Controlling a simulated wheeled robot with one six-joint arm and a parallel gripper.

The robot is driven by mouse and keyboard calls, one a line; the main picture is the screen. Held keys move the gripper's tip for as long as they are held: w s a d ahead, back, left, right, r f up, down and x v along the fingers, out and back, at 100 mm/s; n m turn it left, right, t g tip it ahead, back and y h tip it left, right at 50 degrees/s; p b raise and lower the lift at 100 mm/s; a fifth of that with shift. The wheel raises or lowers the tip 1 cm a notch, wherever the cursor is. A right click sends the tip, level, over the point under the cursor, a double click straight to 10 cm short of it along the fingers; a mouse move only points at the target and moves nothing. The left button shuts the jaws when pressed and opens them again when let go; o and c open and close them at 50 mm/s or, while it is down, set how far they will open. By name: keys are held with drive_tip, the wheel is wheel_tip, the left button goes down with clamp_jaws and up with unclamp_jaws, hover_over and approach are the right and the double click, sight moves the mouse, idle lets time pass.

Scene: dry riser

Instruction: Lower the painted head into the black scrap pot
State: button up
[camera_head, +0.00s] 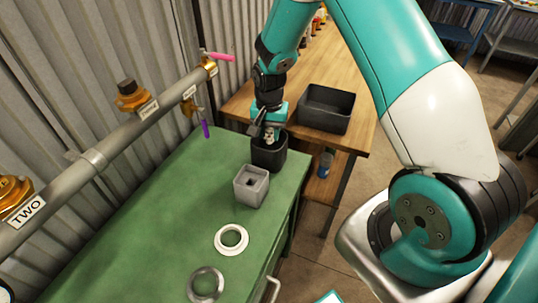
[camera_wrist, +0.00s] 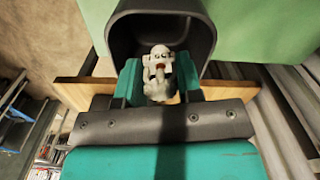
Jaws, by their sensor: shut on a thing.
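My gripper (camera_head: 270,128) points down at the mouth of the black scrap pot (camera_head: 268,158) on the green bench. It is shut on the painted head (camera_head: 269,136), a small whitish piece. In the wrist view the painted head (camera_wrist: 160,62) shows a little red between the two teal fingers of my gripper (camera_wrist: 159,78). The black pot (camera_wrist: 205,35) opens just beyond it, and the head appears within the outline of the mouth. How deep the head sits relative to the rim is hard to tell.
A grey block with a square hole (camera_head: 251,186) stands close in front of the pot. A white ring (camera_head: 231,239) and a grey ring (camera_head: 205,284) lie on the green bench (camera_head: 150,225). A grey pipe (camera_head: 130,125) with brass fittings runs along the left. A black bin (camera_head: 325,108) sits on the wooden table.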

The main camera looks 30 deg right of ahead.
sight(269, 142)
drive_tip(key=shift+f+b, duration=0.85)
drive_tip(key=shift+f, duration=0.55)
drive_tip(key=shift+f+b, duration=1.2)
drive_tip(key=shift+f, duration=0.55)
idle(0.4)
drive_tip(key=o, duration=1.1)
drive_tip(key=shift+r, duration=0.1)
